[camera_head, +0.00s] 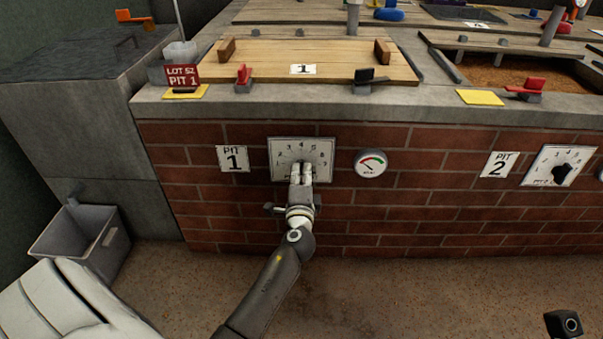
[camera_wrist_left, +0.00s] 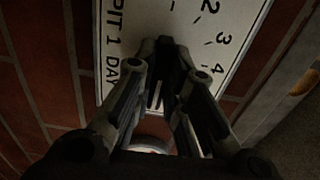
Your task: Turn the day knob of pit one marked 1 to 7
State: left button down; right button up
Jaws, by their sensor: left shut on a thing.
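The pit one day dial plate (camera_head: 320,150) is a white panel with numbers on the brick wall, right of the "PIT 1" sign (camera_head: 233,159). It also shows in the left wrist view (camera_wrist_left: 187,12), turned sideways, with "PIT 1 DAY" and the numbers 2, 3 and 4 readable. My left gripper (camera_head: 302,171) is at the middle of the plate, its fingers shut on the day knob. The knob is hidden behind the fingers, so its pointer cannot be read. In the left wrist view the fingers (camera_wrist_left: 163,85) come together at the plate.
A round gauge (camera_head: 371,163) is on the wall just right of the plate. A similar dial with a black knob (camera_head: 562,172) is at pit two, far right. A stone ledge (camera_head: 400,100) runs above. A grey bin (camera_head: 85,240) stands on the floor at left.

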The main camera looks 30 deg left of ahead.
dwell(0.5)
pick_arm(q)
jog(key=c, duration=1.5)
grip_release()
jog(key=v, duration=1.2)
